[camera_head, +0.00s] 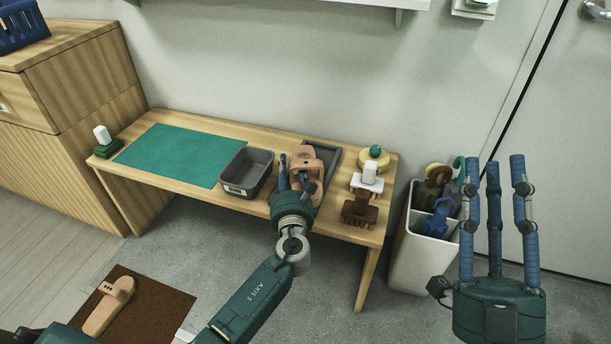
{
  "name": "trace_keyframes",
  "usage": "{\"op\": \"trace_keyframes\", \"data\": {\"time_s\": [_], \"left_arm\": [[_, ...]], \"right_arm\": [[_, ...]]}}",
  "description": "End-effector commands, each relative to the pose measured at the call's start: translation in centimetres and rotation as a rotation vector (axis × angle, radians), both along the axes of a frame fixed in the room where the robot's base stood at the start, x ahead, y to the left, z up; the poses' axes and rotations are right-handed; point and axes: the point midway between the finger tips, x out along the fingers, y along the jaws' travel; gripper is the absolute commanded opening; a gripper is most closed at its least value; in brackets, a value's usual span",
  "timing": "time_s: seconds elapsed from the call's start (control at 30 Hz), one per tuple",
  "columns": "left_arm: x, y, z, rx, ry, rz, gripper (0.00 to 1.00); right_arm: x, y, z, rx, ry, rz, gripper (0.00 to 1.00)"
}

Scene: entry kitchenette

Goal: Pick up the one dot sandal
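A tan sandal (104,309) lies on the brown mat (160,317) on the floor at lower left. Small marks show on its strap, but I cannot count dots. A second tan sandal-like thing (308,157) is at the dark grey tray (331,165) on the wooden bench, partly hidden by my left gripper. My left gripper (296,172) is right at this second thing, with blue fingers against or around it; whether they grip it is unclear. My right gripper (494,178) is at the right, fingers apart and pointing up, empty.
A wooden cabinet (85,85) is at left.

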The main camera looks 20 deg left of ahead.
Motion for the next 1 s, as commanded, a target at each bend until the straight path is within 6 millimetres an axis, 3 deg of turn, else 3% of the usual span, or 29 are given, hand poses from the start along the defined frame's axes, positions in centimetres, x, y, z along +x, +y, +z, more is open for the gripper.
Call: {"op": "trace_keyframes", "data": {"time_s": [0.2, 0.4, 0.87, 1.0], "left_arm": [[0.0, 0.0, 0.0, 0.0, 0.001, 0.0, 0.36], [0.0, 0.0, 0.0, 0.0, 0.001, 0.0, 0.0], [0.0, 0.0, 0.3, -0.001, 0.0, 0.0, 0.0], [0.0, 0.0, 0.8, -0.002, -0.001, 0.0, 0.0]], "right_arm": [[0.0, 0.0, 0.1, 0.001, -0.003, 0.0, 0.31], [0.0, 0.0, 0.1, 0.001, -0.002, 0.0, 0.31], [0.2, 0.0, -0.1, -0.004, 0.011, -0.001, 0.31], [1.2, 0.2, -1.5, -0.025, 0.089, -0.004, 0.31]]}}
